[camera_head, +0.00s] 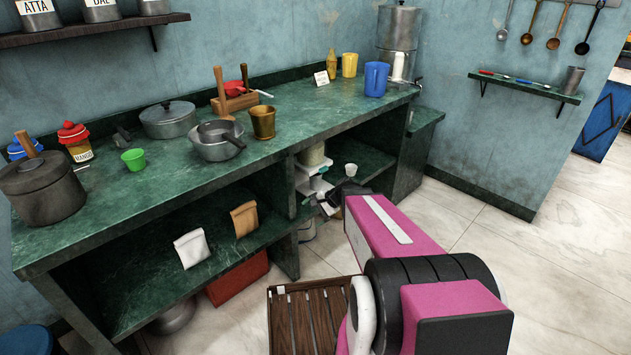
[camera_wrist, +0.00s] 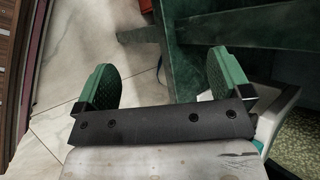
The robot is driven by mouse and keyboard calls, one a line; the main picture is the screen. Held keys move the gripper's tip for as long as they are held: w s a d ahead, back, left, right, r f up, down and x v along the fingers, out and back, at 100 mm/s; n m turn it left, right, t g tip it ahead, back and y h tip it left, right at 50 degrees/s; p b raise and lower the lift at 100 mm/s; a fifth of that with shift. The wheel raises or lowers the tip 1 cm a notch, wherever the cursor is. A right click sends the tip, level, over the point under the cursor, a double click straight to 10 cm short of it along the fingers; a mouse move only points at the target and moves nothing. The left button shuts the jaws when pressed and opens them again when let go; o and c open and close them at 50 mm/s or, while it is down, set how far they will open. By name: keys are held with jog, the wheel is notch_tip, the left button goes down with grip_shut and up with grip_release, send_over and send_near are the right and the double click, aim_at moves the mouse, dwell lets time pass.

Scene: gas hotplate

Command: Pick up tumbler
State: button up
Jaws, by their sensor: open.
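Several cups could be the tumbler, and I cannot tell which one is meant. A brass-coloured tumbler (camera_head: 263,122) stands upright on the green counter beside a grey pan. A steel tumbler (camera_head: 572,80) stands at the right end of the small wall shelf. A small green cup (camera_head: 134,159) is on the counter at the left, and a small white cup (camera_head: 350,169) is on the lower shelf. My gripper (camera_wrist: 160,78) is open in the wrist view, with floor and green shelf edges beyond its green fingers and nothing between them. In the head view my arm mostly hides it, low by the counter's front.
The green counter (camera_head: 200,160) bears a lidded pot (camera_head: 169,120), pans, jars, a yellow cup (camera_head: 350,65) and a blue jug (camera_head: 376,79). A wooden slatted crate (camera_head: 310,318) is on the floor. A white rack (camera_head: 313,180) stands under the counter. Floor at the right is clear.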

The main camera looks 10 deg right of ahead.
jog(key=w+d+f+m+t+y, duration=0.1)
jog(key=w+d+m+t+y, duration=0.15)
jog(key=w+m, duration=0.25)
jog(key=w+d+f+m+t+y, duration=0.1)
jog(key=w+d+m+t, duration=0.15)
jog(key=w+m, duration=0.3)
jog(key=m+t+h, duration=0.2)
jog(key=m+t, duration=0.5)
jog(key=m, duration=0.2)
send_near(320, 183)
jog(key=shift+y, duration=0.25)
jog(key=x, duration=1.1)
jog(key=shift+w+f, duration=0.25)
jog(key=c, duration=1.1)
jog(key=shift+s+r, duration=0.1)
jog(key=shift+r, duration=0.05)
